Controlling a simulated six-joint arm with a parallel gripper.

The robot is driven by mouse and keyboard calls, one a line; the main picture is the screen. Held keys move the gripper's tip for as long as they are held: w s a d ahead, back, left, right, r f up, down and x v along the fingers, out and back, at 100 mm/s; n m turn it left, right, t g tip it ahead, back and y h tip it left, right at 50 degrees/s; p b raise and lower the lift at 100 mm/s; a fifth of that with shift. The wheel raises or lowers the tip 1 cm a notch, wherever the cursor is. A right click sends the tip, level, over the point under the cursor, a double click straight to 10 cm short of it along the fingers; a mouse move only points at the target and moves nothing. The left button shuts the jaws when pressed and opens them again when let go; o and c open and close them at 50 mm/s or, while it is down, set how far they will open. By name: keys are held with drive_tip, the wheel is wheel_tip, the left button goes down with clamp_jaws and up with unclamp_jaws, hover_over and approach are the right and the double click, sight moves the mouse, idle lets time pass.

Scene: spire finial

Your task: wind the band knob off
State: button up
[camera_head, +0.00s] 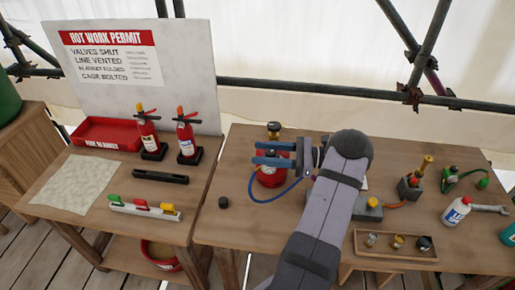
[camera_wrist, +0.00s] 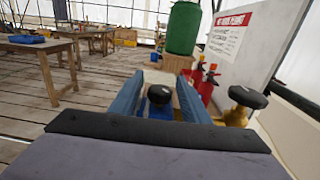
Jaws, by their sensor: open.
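My gripper (camera_head: 255,153) is open, its two blue fingers pointing left above a red round vessel (camera_head: 270,179) on the right-hand table. In the wrist view my gripper (camera_wrist: 159,78) has a black round knob (camera_wrist: 159,95) between its fingers, with something blue below it. I take this for the band knob, but cannot tell for certain. The fingers look apart from it, though contact is hard to judge. What the knob is mounted on is mostly hidden. A second black knob (camera_wrist: 247,97) tops a brass post, right of the fingers; it also shows behind them in the head view (camera_head: 273,126).
A blue hose (camera_head: 263,200) curves around the red vessel. A small black cap (camera_head: 223,202) lies near the table's left edge. Two fire extinguishers (camera_head: 187,137) stand on the left table. A wooden tray (camera_head: 396,256) with small parts lies right of my arm.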

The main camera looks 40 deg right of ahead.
drive_tip(key=shift+p+x, duration=0.3)
drive_tip(key=shift+x, duration=0.75)
drive_tip(key=c, duration=1.1)
drive_tip(key=shift+o, duration=0.2)
